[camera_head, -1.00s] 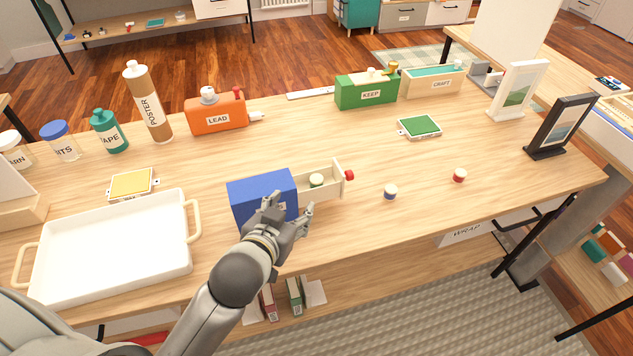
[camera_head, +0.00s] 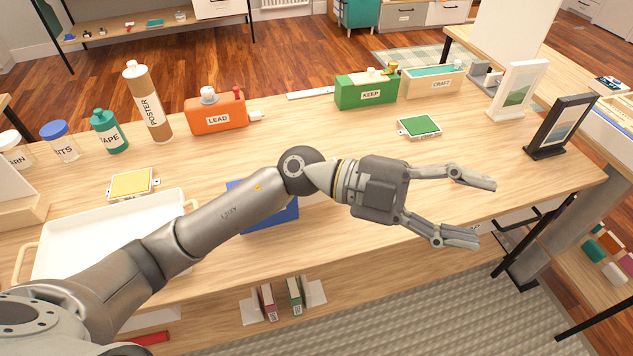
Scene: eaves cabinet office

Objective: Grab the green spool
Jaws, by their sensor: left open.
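My left gripper (camera_head: 483,211) is open, with its two fingers spread and pointing right above the front right part of the table. I see nothing between the fingers. The blue box (camera_head: 274,217) stands on the table, largely covered by my left forearm. Its drawer and the small greenish spool seen in it a second ago are hidden behind my wrist and hand. The small blue-sided and red-sided spools seen on the table earlier are also hidden behind the hand. My right gripper is not in view.
A white tray (camera_head: 84,251) lies at the left, partly under my arm. An orange LEAD container (camera_head: 217,116), a green KEEP box (camera_head: 365,93) and a green pad (camera_head: 419,126) stand farther back. Picture frames (camera_head: 561,124) stand at the right.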

